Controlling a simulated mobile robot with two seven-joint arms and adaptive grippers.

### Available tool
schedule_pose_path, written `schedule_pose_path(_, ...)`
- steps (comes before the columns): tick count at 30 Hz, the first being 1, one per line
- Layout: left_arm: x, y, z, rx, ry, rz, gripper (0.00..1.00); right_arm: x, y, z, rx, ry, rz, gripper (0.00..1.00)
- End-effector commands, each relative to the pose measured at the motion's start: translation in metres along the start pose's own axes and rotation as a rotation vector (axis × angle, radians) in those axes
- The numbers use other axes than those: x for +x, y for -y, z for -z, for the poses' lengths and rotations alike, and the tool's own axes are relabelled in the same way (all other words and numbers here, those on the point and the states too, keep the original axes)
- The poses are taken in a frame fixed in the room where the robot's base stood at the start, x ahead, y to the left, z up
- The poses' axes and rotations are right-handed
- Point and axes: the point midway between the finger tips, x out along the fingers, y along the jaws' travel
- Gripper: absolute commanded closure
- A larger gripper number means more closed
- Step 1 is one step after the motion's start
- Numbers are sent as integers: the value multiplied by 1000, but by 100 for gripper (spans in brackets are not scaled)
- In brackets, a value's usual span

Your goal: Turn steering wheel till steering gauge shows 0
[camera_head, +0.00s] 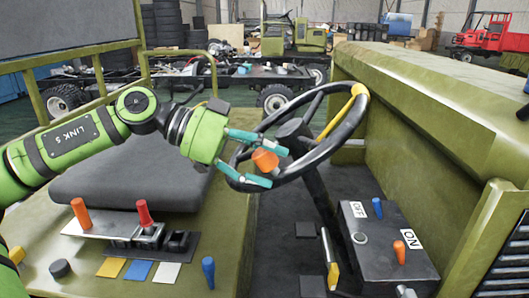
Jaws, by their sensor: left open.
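The black steering wheel (345,131) stands tilted on its column in the middle of the head view. An orange knob (265,160) sits at the left side of its rim. A yellow part (359,89) is at the upper right of the rim. My left gripper (275,167) is open, with one teal finger above the orange knob and one below it. I cannot tell whether the fingers touch the knob. No steering gauge with a readable value shows. My right gripper is not in view.
A dark box (385,250) with OFF and ON labels and small levers stands right of the column. A panel (120,228) with red and orange levers is at lower left, before a grey seat (135,182). A green body panel (420,135) closes the right side.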

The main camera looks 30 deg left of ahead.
Motion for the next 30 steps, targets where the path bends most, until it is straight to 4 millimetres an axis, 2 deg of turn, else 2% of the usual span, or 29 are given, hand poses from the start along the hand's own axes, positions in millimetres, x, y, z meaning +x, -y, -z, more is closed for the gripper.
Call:
schedule_pose_path(3,0,0,0,0,0,0,42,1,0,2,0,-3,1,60)
schedule_pose_path(4,0,0,0,0,0,0,50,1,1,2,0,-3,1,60)
schedule_pose_path(6,0,0,0,0,0,0,78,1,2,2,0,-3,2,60)
schedule_pose_path(8,0,0,0,0,0,1,100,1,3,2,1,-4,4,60)
schedule_pose_path(14,-1,1,-1,2,-1,2,100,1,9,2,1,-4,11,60)
schedule_pose_path(20,-9,8,-18,82,1,-47,100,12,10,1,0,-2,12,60)
schedule_pose_path(30,-24,17,-35,220,-2,-132,100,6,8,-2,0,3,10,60)
